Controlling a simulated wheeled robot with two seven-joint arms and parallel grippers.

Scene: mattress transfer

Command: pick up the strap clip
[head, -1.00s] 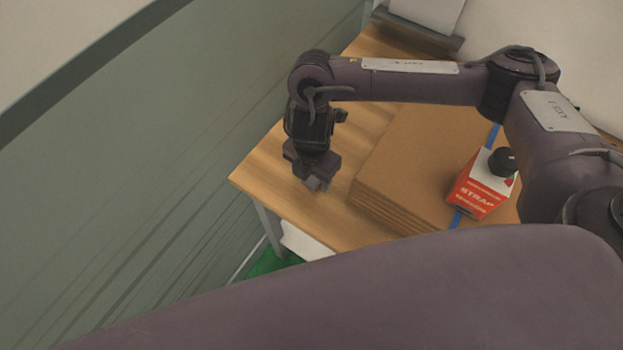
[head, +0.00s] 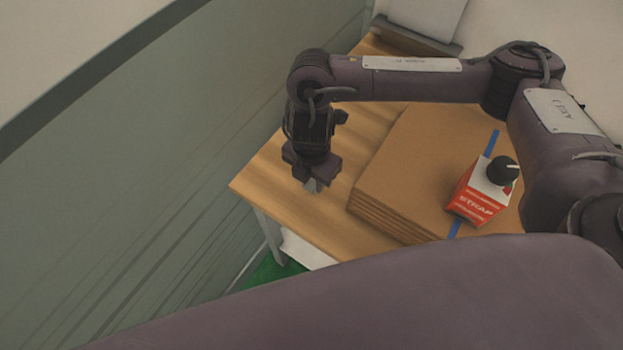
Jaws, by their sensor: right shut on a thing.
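My right gripper (head: 314,184) points down over the left part of the wooden table (head: 270,177), left of a stack of cardboard. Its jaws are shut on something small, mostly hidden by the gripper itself. By its place this is the strap clip, but its shape cannot be made out. I cannot tell whether it touches the table top. My left gripper is not in view.
A stack of flat cardboard (head: 400,170) lies on the table with a blue strap (head: 491,143) across it. A red and white box marked STRAP (head: 478,196) with a black knob stands on it. A grey-green wall (head: 150,190) is at the left.

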